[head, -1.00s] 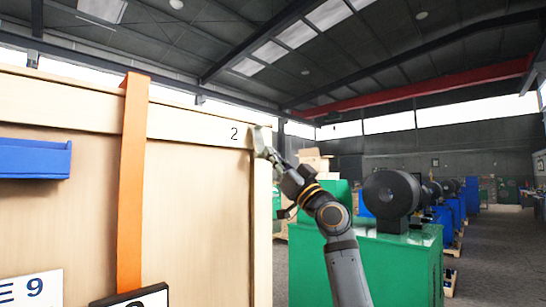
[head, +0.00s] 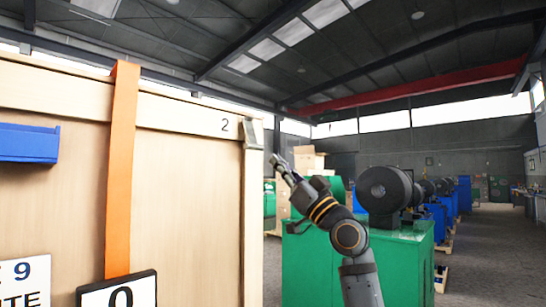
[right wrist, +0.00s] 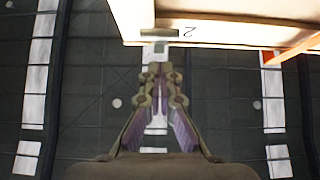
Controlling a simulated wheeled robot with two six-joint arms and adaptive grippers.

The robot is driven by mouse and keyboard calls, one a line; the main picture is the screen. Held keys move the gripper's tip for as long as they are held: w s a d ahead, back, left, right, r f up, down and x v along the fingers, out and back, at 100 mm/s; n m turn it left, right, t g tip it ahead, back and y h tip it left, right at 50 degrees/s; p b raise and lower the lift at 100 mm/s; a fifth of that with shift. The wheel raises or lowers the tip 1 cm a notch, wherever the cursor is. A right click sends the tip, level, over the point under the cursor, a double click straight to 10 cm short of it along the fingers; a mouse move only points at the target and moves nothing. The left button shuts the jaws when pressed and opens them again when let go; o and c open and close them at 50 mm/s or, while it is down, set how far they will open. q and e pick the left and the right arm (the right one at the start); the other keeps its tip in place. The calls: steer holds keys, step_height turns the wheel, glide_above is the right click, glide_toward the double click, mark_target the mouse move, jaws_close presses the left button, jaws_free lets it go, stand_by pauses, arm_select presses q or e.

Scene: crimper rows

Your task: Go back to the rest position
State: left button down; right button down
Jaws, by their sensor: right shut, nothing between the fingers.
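My right gripper (head: 280,166) is raised in the middle of the head view, just right of the tall wooden crate (head: 180,200). It is shut and empty, and a gap separates it from the crate's right edge. In the right wrist view its fingers (right wrist: 160,72) come together below the crate's edge marked 2 (right wrist: 230,32), against the dark roof. A grey metal corner piece (head: 251,133) sits at the crate's top right. My left gripper is not in view.
An orange strap (head: 121,170) runs down the crate, with a blue tray (head: 28,143) to its left. A green machine (head: 400,250) with a dark round drum (head: 385,190) stands behind my right arm. Floor (head: 490,250) is open at the far right.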

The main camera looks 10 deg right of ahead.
steer(key=shift+v, duration=0.95)
steer(key=shift+s+r, duration=0.1)
